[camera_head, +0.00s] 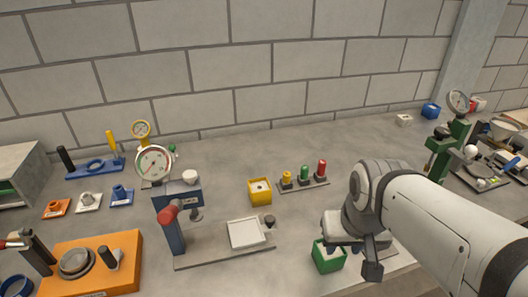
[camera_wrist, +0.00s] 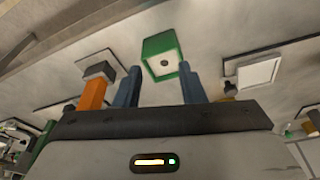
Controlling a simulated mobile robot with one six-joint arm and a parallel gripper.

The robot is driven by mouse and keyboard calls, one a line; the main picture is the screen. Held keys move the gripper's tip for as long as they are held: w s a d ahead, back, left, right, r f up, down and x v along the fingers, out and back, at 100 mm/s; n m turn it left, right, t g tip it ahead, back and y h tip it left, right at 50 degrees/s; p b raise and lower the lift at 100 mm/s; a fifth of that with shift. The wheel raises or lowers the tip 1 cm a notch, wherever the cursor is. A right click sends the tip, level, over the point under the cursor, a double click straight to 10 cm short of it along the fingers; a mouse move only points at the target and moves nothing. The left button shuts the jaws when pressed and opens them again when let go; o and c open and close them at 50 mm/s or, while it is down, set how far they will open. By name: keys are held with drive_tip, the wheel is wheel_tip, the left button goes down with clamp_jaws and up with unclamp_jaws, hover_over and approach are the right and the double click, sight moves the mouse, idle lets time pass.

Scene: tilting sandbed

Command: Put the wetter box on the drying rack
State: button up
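A green box (camera_head: 328,255) with a white top and a dark centre spot sits on the bench near the front edge. It also shows in the wrist view (camera_wrist: 162,57), just beyond my fingertips. A yellow box (camera_head: 260,191) of similar make stands farther back to the left. I cannot tell which box is wetter. My gripper (camera_head: 350,255) is low beside the green box; in the wrist view its two blue fingers (camera_wrist: 159,66) are apart, with nothing clearly held. I cannot tell whether they touch the green box. No drying rack is clearly identifiable.
A press-like stand (camera_head: 172,225) and a white square tray (camera_head: 247,233) share a flat plate left of the green box. Coloured cylinders (camera_head: 303,173) stand behind. An orange block (camera_head: 100,265) is at front left. A green stand (camera_head: 440,150) is at right.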

sight(259, 189)
drive_tip(key=shift+o, duration=0.4)
drive_tip(key=shift+o, duration=0.7)
drive_tip(key=shift+w+a, duration=0.15)
drive_tip(key=shift+w, duration=0.1)
drive_tip(key=o, duration=0.6)
drive_tip(key=w+a+n+b, duration=0.1)
drive_tip(key=w+a, duration=0.5)
drive_tip(key=w, duration=0.6)
drive_tip(key=shift+w+a+f+n+t+b, duration=0.15)
drive_tip(key=shift+f+n+t+b, duration=0.05)
drive_tip(key=shift+n+t+b, duration=0.2)
drive_tip(key=shift+o, duration=0.7)
drive_tip(key=shift+n+t+y, duration=0.4)
drive_tip(key=shift+n+y, duration=0.2)
drive_tip(key=shift+n, duration=0.1)
drive_tip(key=w+a+f, duration=0.1)
drive_tip(key=w+a, duration=0.2)
drive_tip(key=w+a+f, duration=0.1)
drive_tip(key=w+a, duration=0.2)
drive_tip(key=w, duration=0.1)
drive_tip(key=w+a+f+b, duration=0.1)
drive_tip(key=w+a, duration=0.2)
drive_tip(key=w, duration=0.1)
drive_tip(key=shift+a, duration=0.2)
drive_tip(key=shift+a+x, duration=0.15)
drive_tip(key=shift+x, duration=1.8)
drive_tip(key=shift+a+x, duration=0.1)
drive_tip(key=shift+x, duration=1.85)
